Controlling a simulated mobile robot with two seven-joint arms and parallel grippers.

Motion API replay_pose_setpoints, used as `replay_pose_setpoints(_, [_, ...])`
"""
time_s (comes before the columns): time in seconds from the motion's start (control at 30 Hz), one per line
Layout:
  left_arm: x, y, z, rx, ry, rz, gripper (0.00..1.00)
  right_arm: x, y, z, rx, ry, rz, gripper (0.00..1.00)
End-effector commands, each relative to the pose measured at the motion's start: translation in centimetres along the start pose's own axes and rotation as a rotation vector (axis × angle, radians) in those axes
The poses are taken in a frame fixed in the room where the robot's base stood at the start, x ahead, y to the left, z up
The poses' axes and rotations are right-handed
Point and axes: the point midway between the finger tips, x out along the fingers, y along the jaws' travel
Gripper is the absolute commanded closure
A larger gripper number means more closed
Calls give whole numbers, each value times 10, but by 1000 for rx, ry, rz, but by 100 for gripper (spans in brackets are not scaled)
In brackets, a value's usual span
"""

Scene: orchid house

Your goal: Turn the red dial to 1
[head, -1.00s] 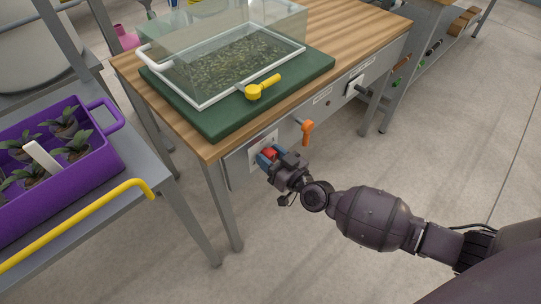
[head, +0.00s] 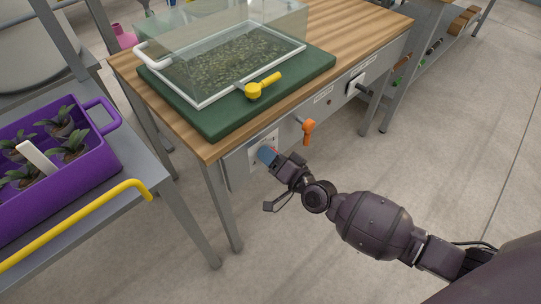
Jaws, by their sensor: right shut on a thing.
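The number that the dial points to cannot be read. My left gripper is not in view.
An orange lever (head: 308,129) sticks out of the panel just right of my gripper. A black knob (head: 353,87) is further right. Above, a green mat (head: 215,125) carries a glass tank with a yellow handle (head: 262,86). A purple crate (head: 98,150) stands left.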

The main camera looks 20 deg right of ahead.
Motion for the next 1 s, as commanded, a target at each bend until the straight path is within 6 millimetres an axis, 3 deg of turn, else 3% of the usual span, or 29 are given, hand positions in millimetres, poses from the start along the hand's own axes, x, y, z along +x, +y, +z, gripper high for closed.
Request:
replay_pose_setpoints(0.73, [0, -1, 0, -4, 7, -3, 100, -1, 0, 1, 92, -1, 1, 77])
replay_pose_setpoints(0.77, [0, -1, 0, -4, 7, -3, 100, -1, 0, 1, 92, -1, 1, 52])
replay_pose_setpoints(0.8, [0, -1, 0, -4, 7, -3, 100, -1, 0, 1, 92, -2, 1, 46])
replay_pose_setpoints(0.9, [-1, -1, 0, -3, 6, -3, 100, 0, 0, 1, 92, -1, 1, 31])
replay_pose_setpoints(1.0, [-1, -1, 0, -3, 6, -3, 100, 0, 0, 1, 92, -1, 1, 28])
